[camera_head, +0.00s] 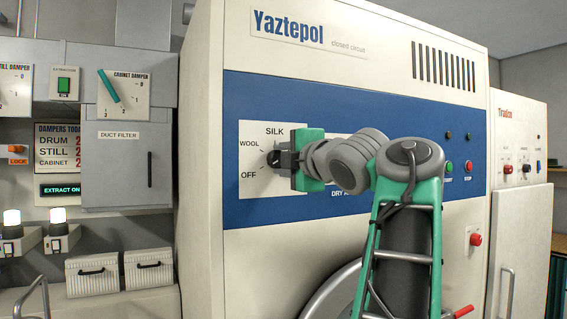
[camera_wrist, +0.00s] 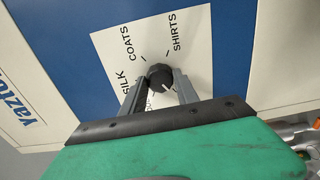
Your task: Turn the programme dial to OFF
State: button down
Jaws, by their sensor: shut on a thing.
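The programme dial (camera_head: 272,158) is a dark round knob on a white plate (camera_head: 258,188) in the machine's blue band. In the head view SILK is at the top, WOOL at upper left and OFF at lower left; the plate's right part is hidden behind my gripper (camera_head: 281,160). The dial also shows in the wrist view (camera_wrist: 158,73), between the fingertips of my gripper (camera_wrist: 160,84), which is shut on it. A pale mark shows on the knob there, but I cannot tell which label it points to. COATS and SHIRTS show; OFF is hidden.
To the right on the panel are a green START button (camera_head: 449,166) and a red STOP button (camera_head: 467,166). A red knob (camera_head: 475,239) sits lower right. A duct filter cabinet (camera_head: 122,180) stands to the left of the machine.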

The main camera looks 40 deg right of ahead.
dwell(0.3)
jog(key=c, duration=0.9)
grip_release()
jog(key=v, duration=0.7)
jog(key=shift+s+a+b, duration=0.15)
jog(key=shift+s+b, duration=0.25)
